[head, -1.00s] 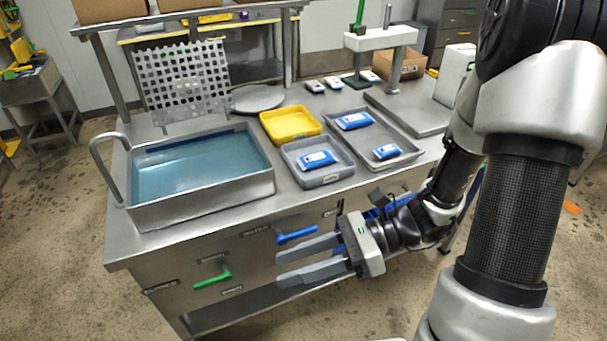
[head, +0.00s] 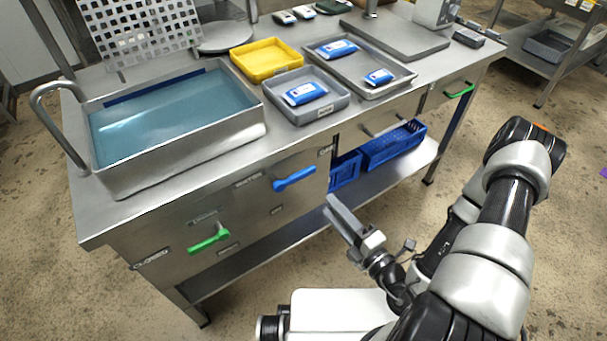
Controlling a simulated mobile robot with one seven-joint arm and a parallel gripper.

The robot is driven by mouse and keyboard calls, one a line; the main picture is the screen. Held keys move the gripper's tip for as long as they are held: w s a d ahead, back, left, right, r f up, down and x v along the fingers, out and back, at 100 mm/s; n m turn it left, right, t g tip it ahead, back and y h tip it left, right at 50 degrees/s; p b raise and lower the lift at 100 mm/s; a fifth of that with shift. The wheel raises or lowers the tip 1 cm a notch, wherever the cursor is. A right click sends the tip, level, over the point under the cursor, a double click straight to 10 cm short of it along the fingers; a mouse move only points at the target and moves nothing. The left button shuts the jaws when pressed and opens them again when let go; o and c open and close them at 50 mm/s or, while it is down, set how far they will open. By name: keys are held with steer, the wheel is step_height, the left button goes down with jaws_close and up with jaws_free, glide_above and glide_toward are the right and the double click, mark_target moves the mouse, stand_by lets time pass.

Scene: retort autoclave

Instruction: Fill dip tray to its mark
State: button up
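The dip tray (head: 195,153) is a deep steel basin at the left of the steel bench, holding blue water (head: 165,115) below its rim. A dark blue band (head: 150,88) runs along its inner back wall above the water. A bent pipe (head: 57,97) arches at its left end. On the bench front are a blue handle (head: 294,179), labelled WATER, and a green handle (head: 208,240) lower left; a CLOSED label is farther left. My gripper (head: 334,208) is in front of the bench, right of and below the blue handle, apart from it. Its fingers overlap in this view.
A yellow tray (head: 266,59), a grey tray (head: 328,101) with a blue packet, and a larger metal tray (head: 402,82) with two packets stand right of the basin. Blue crates (head: 392,145) sit on the lower shelf.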

mark_target(304, 176)
steer(key=b+x, duration=0.1)
steer(key=x, duration=1.3)
steer(key=shift+w+a, duration=0.2)
steer(key=shift+w, duration=0.05)
jaws_close()
